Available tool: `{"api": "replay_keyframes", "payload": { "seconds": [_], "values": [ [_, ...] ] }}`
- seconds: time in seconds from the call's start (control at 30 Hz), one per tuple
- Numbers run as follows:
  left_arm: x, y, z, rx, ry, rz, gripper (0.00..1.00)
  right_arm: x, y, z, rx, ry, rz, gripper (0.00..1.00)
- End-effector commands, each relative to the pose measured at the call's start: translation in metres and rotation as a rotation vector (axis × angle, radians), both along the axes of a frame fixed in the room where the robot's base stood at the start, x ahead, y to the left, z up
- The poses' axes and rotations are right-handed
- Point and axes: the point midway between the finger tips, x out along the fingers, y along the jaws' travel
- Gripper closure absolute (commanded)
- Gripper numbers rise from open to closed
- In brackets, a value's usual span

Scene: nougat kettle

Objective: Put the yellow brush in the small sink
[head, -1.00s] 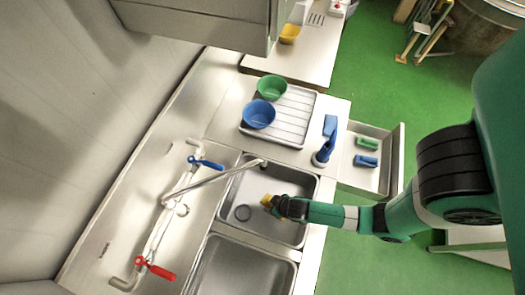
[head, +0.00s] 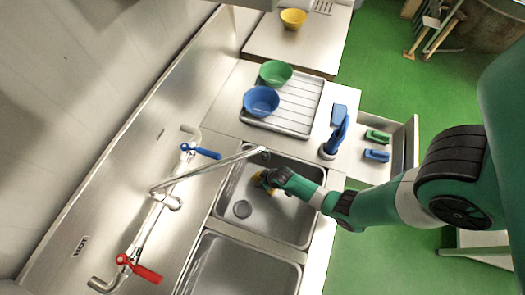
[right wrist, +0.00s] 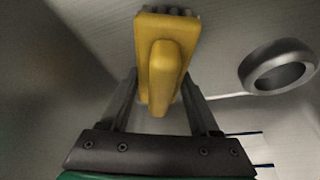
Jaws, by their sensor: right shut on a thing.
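The yellow brush (head: 261,181) is in my right gripper (head: 270,180), which is inside the upper sink basin (head: 297,218) in the head view. In the right wrist view the yellow brush (right wrist: 166,62) shows its handle between the two fingers of the right gripper (right wrist: 160,110), with dark bristles at its far end. The right gripper is shut on it. The basin's round drain (head: 242,209) lies just below left of the brush; a dark ring (right wrist: 277,66) shows at right in the wrist view. I cannot tell whether the brush touches the basin floor. My left gripper is not in view.
The faucet spout (head: 215,168) reaches over the basin's upper left edge. A second basin (head: 240,268) lies below. A drying rack (head: 297,112) holds a green bowl (head: 275,73) and a blue bowl (head: 261,101). A blue brush (head: 336,138) stands right of the rack, near an open drawer (head: 396,160).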

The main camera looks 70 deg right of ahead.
Motion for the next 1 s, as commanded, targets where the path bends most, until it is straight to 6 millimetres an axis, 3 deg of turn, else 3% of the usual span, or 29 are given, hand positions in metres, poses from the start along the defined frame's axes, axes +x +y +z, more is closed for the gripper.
{"api": "replay_keyframes", "payload": {
  "seconds": [0.33,0.37,0.5,0.8,1.0],
  "values": [
    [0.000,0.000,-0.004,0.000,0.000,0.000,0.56,0.000,0.000,-0.004,0.000,-0.001,0.000,0.90],
    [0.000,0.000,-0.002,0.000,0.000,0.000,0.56,0.000,0.000,-0.003,0.000,-0.001,0.000,0.33],
    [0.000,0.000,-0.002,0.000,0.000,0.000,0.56,0.000,0.000,-0.002,0.000,-0.001,0.000,0.08],
    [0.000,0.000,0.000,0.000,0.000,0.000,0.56,0.000,0.000,0.000,0.000,-0.001,0.000,0.08],
    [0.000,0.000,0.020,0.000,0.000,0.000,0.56,-0.008,0.004,0.028,-0.001,-0.002,0.000,0.08]
  ]
}}
